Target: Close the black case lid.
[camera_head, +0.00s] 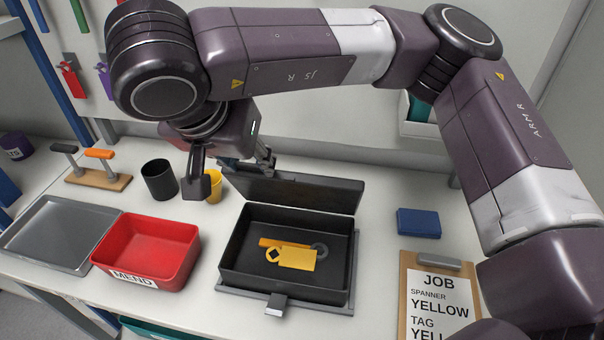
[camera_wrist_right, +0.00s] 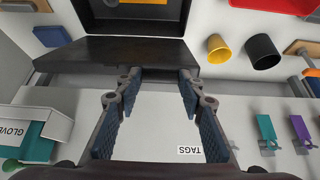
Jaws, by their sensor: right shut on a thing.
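The black case (camera_head: 228,254) stands open on the bench, with its black lid (camera_head: 312,190) raised along its back edge. My right gripper (camera_head: 238,172) is at the upper left of the lid. In the right wrist view, the fingers (camera_wrist_right: 164,76) are at the edge of the lid (camera_wrist_right: 110,53) and shut on it. How deep the grip goes is hidden. My left gripper is not in view.
A red bin (camera_head: 150,246) and grey tray (camera_head: 50,232) stand left of the case. A black cup (camera_head: 159,180) and yellow cup (camera_head: 214,186) stand behind to the left. A blue box (camera_head: 418,223) and job clipboard (camera_head: 438,300) lie right. A latch tab (camera_head: 277,304) is in front.

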